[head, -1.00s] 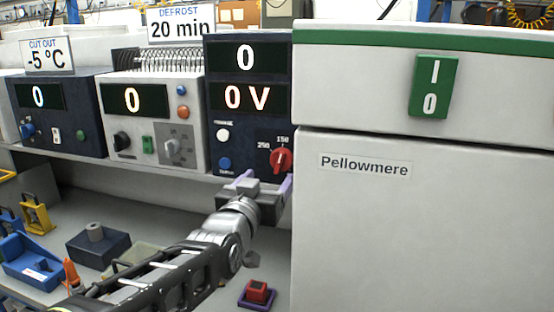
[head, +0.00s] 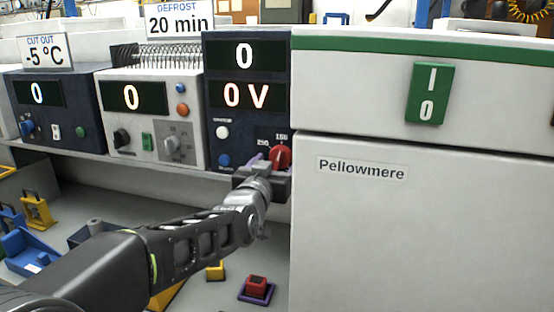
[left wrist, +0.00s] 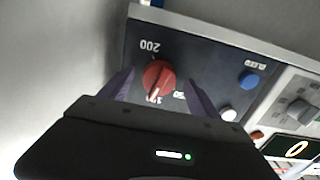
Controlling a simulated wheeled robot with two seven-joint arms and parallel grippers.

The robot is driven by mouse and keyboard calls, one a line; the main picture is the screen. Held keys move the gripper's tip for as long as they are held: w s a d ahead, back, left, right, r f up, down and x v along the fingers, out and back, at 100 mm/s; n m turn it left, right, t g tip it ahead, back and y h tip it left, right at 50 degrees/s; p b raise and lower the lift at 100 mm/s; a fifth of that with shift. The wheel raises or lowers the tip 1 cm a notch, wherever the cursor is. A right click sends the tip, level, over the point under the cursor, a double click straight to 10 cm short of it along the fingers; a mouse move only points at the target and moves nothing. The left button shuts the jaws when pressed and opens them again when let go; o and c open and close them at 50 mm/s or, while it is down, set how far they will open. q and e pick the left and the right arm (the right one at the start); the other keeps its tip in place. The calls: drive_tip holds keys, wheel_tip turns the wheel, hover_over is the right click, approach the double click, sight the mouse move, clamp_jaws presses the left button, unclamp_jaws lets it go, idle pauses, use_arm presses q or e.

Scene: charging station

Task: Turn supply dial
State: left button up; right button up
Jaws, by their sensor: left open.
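The red dial (head: 280,156) is on the lower right of the dark blue supply unit (head: 215,125), whose two displays read 0 and 0 V. My left gripper (head: 268,162) is at the dial, open, and hides part of its left and lower side. In the left wrist view the dial (left wrist: 158,77) shows upside down between my two purple fingers (left wrist: 159,88), with a gap on each side. The number 200 and partly covered numbers are printed around it. I cannot tell how far the fingertips reach over the dial. My right gripper is not in view.
A white cabinet (head: 400,230) labelled Pellowmere, with a green rocker switch (head: 432,93), stands close right of the dial. A blue button (head: 223,160) and white button (head: 222,132) are left of it. A red block (head: 257,284) lies on the bench below.

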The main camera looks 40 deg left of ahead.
use_arm(q)
drive_tip(key=shift+w+a, duration=0.1)
drive_tip(key=shift+w, duration=0.15)
